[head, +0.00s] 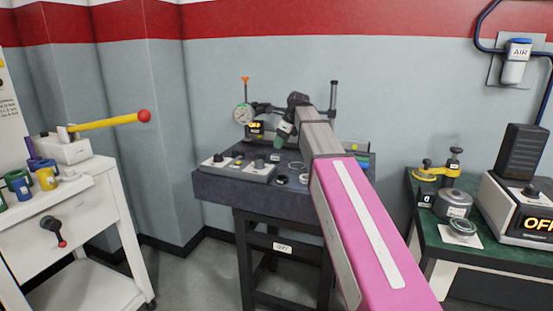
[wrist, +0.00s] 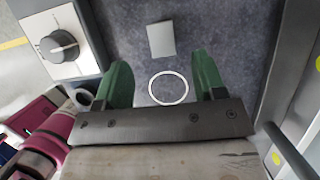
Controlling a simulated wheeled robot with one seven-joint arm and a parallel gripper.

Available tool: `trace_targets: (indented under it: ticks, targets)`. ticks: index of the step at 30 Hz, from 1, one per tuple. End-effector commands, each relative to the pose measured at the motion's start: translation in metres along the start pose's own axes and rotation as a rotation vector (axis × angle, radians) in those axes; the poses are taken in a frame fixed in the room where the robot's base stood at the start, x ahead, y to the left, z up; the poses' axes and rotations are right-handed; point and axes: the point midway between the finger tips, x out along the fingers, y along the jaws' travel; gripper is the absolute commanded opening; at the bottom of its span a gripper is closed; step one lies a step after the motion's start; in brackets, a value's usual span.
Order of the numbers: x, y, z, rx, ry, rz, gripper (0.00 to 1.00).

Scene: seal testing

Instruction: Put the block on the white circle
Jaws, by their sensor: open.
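The block (wrist: 161,39) is a small light grey piece lying on the dark grey speckled tabletop, at the top middle of the wrist view. The white circle (wrist: 169,75) is a thin ring on the same surface, just below the block in that view and apart from it; its inside is bare. My gripper (wrist: 162,66) has green fingers, spread apart and empty, seen on either side of the ring. In the head view my gripper (head: 284,134) hangs over the stone-topped table (head: 215,187), pointing down. I cannot clearly make out the block in the head view.
A grey box with a black knob (wrist: 58,46) stands left of the ring in the wrist view. A dial gauge (head: 243,114) on a stand rises at the table's back. A white cart (head: 100,205) stands left and a green-topped bench (head: 430,213) right.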

Motion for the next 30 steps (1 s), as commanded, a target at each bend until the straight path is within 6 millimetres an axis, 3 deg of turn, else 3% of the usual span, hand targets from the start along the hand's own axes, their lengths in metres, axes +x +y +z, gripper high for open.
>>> trace_targets:
  ticks: [8, 18, 26, 30]
  targets:
    - [0.019, 0.000, -0.002, -0.001, 0.000, 0.001, 0.64]
    - [0.060, -0.001, -0.006, -0.001, -0.001, 0.001, 0.64]
    - [0.063, -0.001, -0.006, -0.001, -0.001, 0.000, 0.64]
    - [0.062, -0.001, -0.006, -0.001, -0.001, 0.000, 0.18]
